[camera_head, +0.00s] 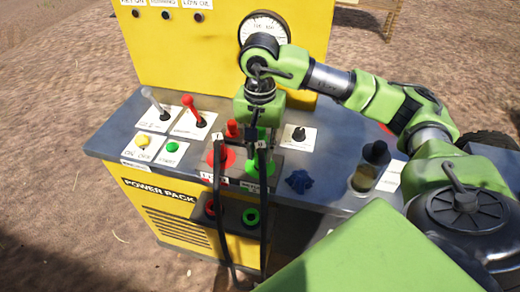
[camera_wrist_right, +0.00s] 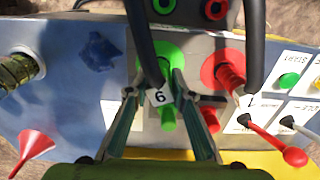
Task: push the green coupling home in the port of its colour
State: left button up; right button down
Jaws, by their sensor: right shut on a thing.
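My right gripper (camera_head: 260,145) points down over the green-ringed port (camera_head: 260,166) on the bench top. In the right wrist view its fingers (camera_wrist_right: 158,105) close around the end of a black hose with a white number tag (camera_wrist_right: 160,97). The green coupling at that hose end is mostly hidden by the tag, hose and fingers. It is over or in the green port (camera_wrist_right: 150,60); I cannot tell how deep it sits. A green knob (camera_wrist_right: 168,120) shows just behind the tag. My left gripper is not in view.
A second hose end stands in the red-ringed port (camera_head: 220,157) beside it, with a red knob (camera_head: 233,128) behind. Lower red (camera_head: 210,208) and green (camera_head: 251,216) ports are on the front. A blue rag (camera_head: 298,181), a jar (camera_head: 372,165) and levers (camera_head: 192,110) are nearby.

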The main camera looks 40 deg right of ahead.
jog(key=shift+f+b, duration=0.2)
jog(key=shift+b, duration=0.15)
dwell(1.3)
jog(key=c, duration=1.7)
grip_release()
jog(key=o, duration=0.4)
jog(key=shift+r, duration=0.1)
jog(key=shift+r+p, duration=1.95)
jog(key=shift+r, duration=1.55)
jog(key=shift+f, duration=0.15)
